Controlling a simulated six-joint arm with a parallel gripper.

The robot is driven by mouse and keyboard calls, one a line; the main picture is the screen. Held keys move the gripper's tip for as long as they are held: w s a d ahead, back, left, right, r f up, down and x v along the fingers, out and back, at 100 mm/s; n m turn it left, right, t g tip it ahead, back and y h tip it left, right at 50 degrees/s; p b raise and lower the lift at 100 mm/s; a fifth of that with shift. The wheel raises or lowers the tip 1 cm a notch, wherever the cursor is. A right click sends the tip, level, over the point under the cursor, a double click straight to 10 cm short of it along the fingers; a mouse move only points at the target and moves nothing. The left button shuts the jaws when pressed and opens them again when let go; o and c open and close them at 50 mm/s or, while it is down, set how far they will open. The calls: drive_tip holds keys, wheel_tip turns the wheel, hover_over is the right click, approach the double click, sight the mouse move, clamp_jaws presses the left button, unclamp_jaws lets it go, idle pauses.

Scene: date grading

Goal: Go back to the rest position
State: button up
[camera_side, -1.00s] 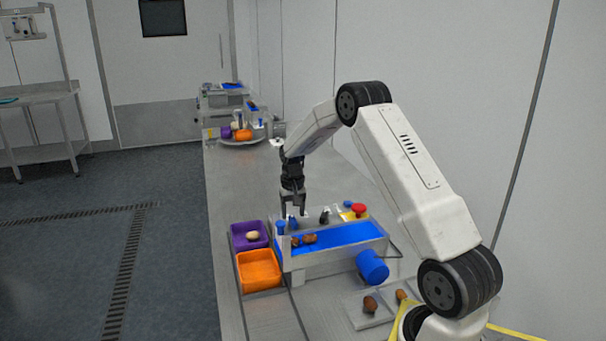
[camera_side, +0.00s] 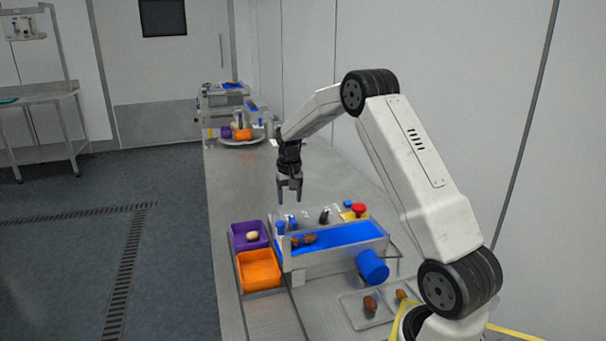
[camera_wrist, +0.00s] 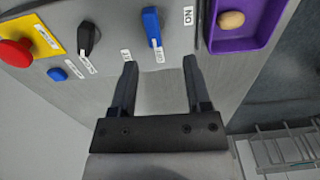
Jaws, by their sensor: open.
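My gripper (camera_side: 290,200) is open and empty, raised above the far side of the small conveyor. In the wrist view its two fingers (camera_wrist: 160,78) stand apart with nothing between them. The conveyor's blue belt (camera_side: 350,235) carries brown dates (camera_side: 303,240) at its left end. A purple bin (camera_side: 237,243) left of the conveyor holds one pale date (camera_side: 252,235). It also shows in the wrist view (camera_wrist: 240,42).
The control panel has a red button (camera_wrist: 14,52), a black switch (camera_wrist: 88,38) and a blue switch (camera_wrist: 151,26). A blue motor (camera_side: 372,267) juts out in front of the conveyor. A clear tray (camera_side: 356,320) holds dates near my base.

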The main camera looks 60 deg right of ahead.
drive_tip(key=w+a+t, duration=0.2)
drive_tip(key=w+a, duration=0.2)
drive_tip(key=a, duration=0.8)
drive_tip(key=s+a+n, duration=0.9)
drive_tip(key=s+a, duration=0.8)
drive_tip(key=s, duration=0.3)
drive_tip(key=shift+s+a+f, duration=0.25)
drive_tip(key=shift+s+a, duration=0.05)
